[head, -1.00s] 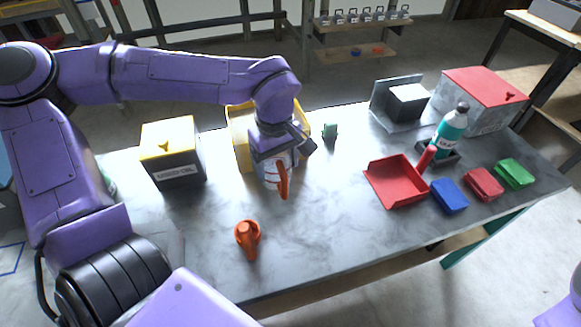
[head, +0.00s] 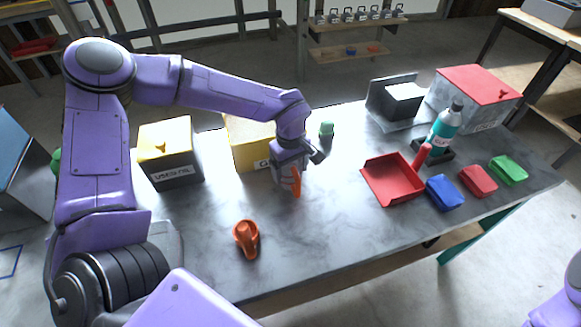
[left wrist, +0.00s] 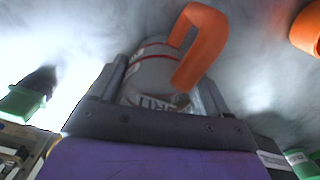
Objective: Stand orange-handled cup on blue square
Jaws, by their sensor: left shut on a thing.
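A pale grey cup with red bands and an orange handle (head: 297,182) is in my left gripper (head: 290,168) over the middle of the table. In the left wrist view the cup (left wrist: 150,78) sits between the two fingers, with the handle pointing away from the gripper. My left gripper is shut on it. In the head view the gripper hides most of the cup, and I cannot tell whether it touches the table. A blue outline (head: 10,262), cut off by the picture's left edge, lies on a grey surface at the far left; it may be the blue square. My right gripper is out of view.
An orange object (head: 246,238) lies near the front edge. Yellow-topped box (head: 170,155) and yellow bin (head: 250,145) stand behind. A red tray (head: 391,180), blue block (head: 444,193), teal bottle (head: 445,127) and red-lidded box (head: 473,97) are to the right.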

